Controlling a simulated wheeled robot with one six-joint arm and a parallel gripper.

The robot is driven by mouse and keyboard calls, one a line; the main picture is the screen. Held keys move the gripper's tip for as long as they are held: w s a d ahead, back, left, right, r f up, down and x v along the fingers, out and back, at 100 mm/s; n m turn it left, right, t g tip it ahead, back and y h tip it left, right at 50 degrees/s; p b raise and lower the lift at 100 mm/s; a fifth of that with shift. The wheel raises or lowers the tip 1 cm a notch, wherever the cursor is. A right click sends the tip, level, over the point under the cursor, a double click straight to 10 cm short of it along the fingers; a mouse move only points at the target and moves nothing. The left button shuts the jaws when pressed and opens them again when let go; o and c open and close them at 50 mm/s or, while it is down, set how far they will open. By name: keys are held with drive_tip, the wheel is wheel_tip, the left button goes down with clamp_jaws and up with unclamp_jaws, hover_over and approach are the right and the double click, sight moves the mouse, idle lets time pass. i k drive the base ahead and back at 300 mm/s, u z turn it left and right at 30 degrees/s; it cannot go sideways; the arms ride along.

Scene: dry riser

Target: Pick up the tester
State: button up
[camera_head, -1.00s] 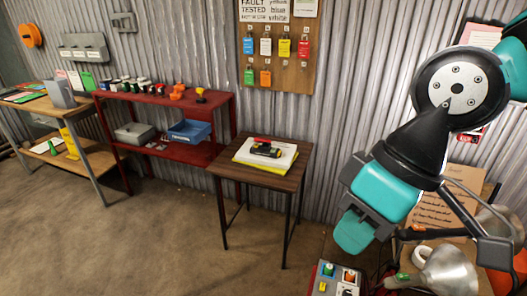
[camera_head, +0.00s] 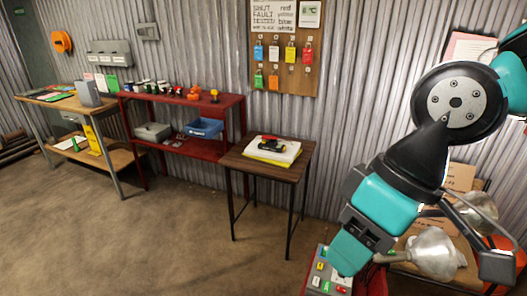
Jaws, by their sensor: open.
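A small dark device with a red part, which looks like the tester (camera_head: 271,144), lies on a white and yellow stack (camera_head: 262,155) on the small wooden table (camera_head: 238,163). It is too small to make out in detail. My gripper (camera_head: 421,258) is at the lower right, open, well to the right of that table and apart from the device. Nothing shows held in it.
A red shelf (camera_head: 228,110) with a blue bin (camera_head: 204,128) stands left of the small table, and a workbench (camera_head: 45,103) is further left. A tag board (camera_head: 285,60) hangs behind. A box with coloured buttons (camera_head: 322,274) is at the bottom. Open floor lies left.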

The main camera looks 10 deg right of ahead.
sight(272, 145)
drive_tip(key=u, duration=1.05)
drive_tip(key=i, duration=2.45)
drive_tip(key=z, duration=1.6)
drive_tip(key=i, duration=1)
